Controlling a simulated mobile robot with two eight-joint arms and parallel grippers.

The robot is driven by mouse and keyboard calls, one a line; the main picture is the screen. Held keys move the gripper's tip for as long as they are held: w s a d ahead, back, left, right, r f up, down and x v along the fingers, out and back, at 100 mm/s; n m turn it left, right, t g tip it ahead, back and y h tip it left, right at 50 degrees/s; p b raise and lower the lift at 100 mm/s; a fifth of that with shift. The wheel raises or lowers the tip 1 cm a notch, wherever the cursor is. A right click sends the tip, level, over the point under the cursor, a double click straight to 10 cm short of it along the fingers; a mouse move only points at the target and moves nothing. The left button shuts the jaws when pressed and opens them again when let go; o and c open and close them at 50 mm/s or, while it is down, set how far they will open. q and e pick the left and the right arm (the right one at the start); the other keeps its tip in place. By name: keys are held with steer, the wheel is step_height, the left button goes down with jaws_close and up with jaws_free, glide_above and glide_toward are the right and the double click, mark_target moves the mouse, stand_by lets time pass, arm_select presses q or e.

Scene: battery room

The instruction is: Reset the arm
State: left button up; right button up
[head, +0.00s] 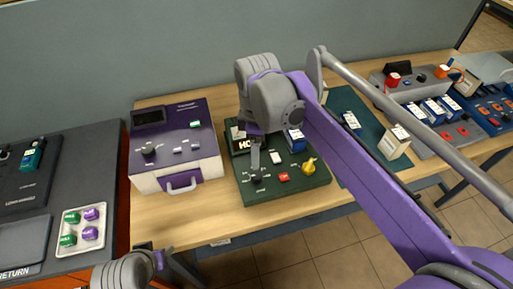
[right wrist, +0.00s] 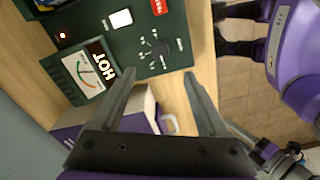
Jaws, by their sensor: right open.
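My right arm reaches in from the lower right in the head view. Its gripper (head: 255,160) points down over the dark green panel (head: 300,187) marked HOT. In the right wrist view the same gripper (right wrist: 160,76) is open, with nothing between its fingers. Its fingertips lie near the panel's edge, close to a round black knob (right wrist: 160,48); I cannot tell whether they touch the panel. My left arm shows only at the bottom left of the head view, with its gripper end (head: 156,254) small and partly cut off; its opening is unclear.
A purple and white box (head: 178,165) with a handle stands left of the panel. Blue modules and a grey unit (head: 440,137) stand at right. Bare wood (head: 215,215) shows along the table's front.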

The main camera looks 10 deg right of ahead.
steer(key=s+d+f+m+t, duration=0.2)
steer(key=s+d+f+m, duration=0.1)
steer(key=s+f+m, duration=0.2)
steer(key=s+d+f+m+t+p, duration=0.1)
steer(key=s+d+f+m+t, duration=0.2)
steer(key=s+f+m, duration=0.3)
steer(key=s+m, duration=0.3)
steer(key=s, duration=0.1)
steer(key=shift+d+f, duration=0.25)
